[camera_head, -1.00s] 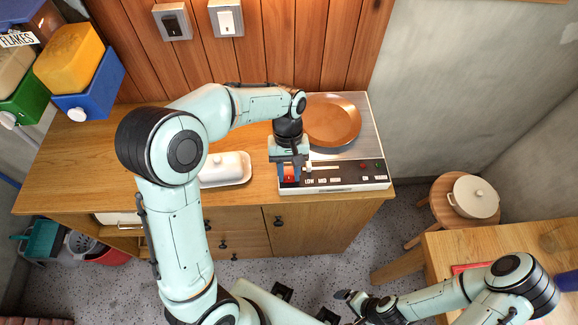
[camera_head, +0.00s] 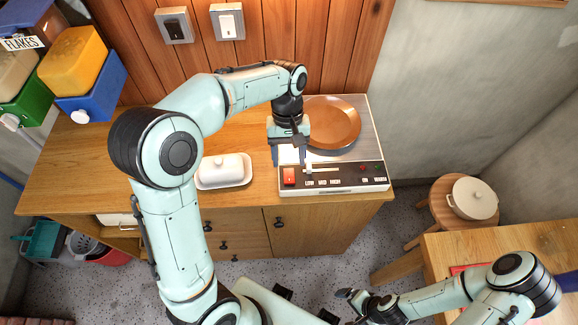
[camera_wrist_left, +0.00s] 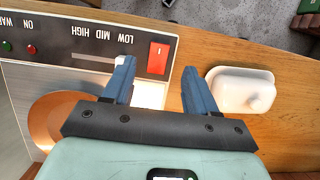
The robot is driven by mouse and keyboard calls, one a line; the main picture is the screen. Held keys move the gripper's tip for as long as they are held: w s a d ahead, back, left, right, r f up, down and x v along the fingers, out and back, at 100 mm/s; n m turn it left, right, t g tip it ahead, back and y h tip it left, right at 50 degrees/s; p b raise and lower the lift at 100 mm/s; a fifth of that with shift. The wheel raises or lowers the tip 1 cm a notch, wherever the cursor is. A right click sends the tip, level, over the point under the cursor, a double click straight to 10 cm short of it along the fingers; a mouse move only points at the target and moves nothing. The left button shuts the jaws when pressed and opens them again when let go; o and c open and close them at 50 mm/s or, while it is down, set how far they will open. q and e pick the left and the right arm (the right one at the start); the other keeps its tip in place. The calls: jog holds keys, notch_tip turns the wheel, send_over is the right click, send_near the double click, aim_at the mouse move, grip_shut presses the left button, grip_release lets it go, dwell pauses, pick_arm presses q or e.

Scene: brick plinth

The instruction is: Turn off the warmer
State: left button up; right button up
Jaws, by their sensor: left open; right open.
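The warmer (camera_head: 345,180) stands on the wooden counter, its black control panel along the front edge. A red rocker switch (camera_head: 289,177) sits at the panel's left end and also shows in the left wrist view (camera_wrist_left: 158,58). A pale slider knob (camera_head: 308,169) is near the LOW end of its slot. A red and a green indicator (camera_head: 377,167) sit at the panel's right; I cannot tell if they are lit. My left gripper (camera_head: 288,158) is open and empty, just behind and above the switch. My right gripper (camera_head: 352,303) is open and empty, low near the floor area.
A brown round dish (camera_head: 332,120) rests on the warmer's plate. A white butter dish (camera_head: 224,171) stands left of the warmer. A stool with a white pot (camera_head: 473,198) stands right.

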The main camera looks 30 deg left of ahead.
pick_arm(q)
jog(key=p+v, duration=0.1)
jog(key=v, duration=0.6)
pick_arm(e)
jog(key=shift+w+r, duration=0.85)
jog(key=shift+r, duration=0.1)
